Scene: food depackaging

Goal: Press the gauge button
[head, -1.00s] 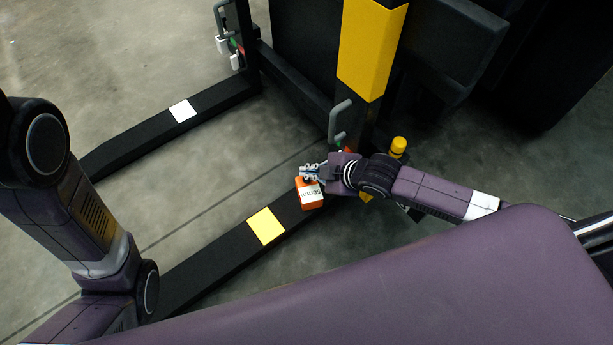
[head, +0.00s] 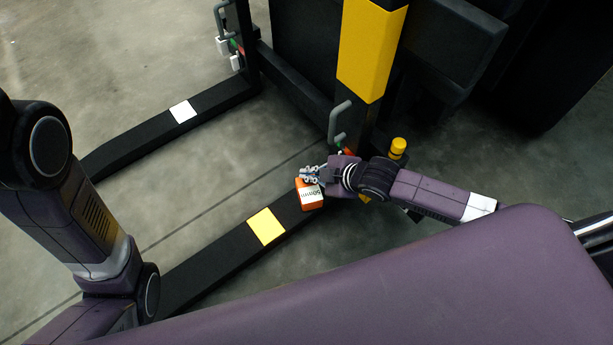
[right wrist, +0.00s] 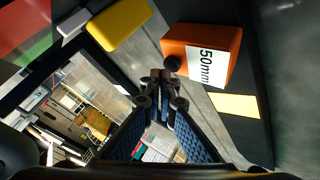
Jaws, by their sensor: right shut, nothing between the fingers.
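The gauge is an orange box (head: 309,206) with a white "50mm" label, at the black beam beside the post in the head view. In the right wrist view the orange box (right wrist: 190,37) is at upper right of the fingers. A small dark round knob (right wrist: 172,63), possibly the button, shows at its lower left corner. My right gripper (head: 309,174) is shut and empty, just above the box in the head view. Its fingertips (right wrist: 162,82) appear close to the knob; I cannot tell whether they touch. My left arm (head: 75,200) shows at the left, but its gripper is out of view.
A black and yellow post (head: 371,50) with a grey handle (head: 338,120) stands behind the gripper. A yellow cylinder (head: 398,147) is beside my right arm. Black floor beams carry a yellow patch (head: 266,227) and a white patch (head: 183,111). Open floor lies between the beams.

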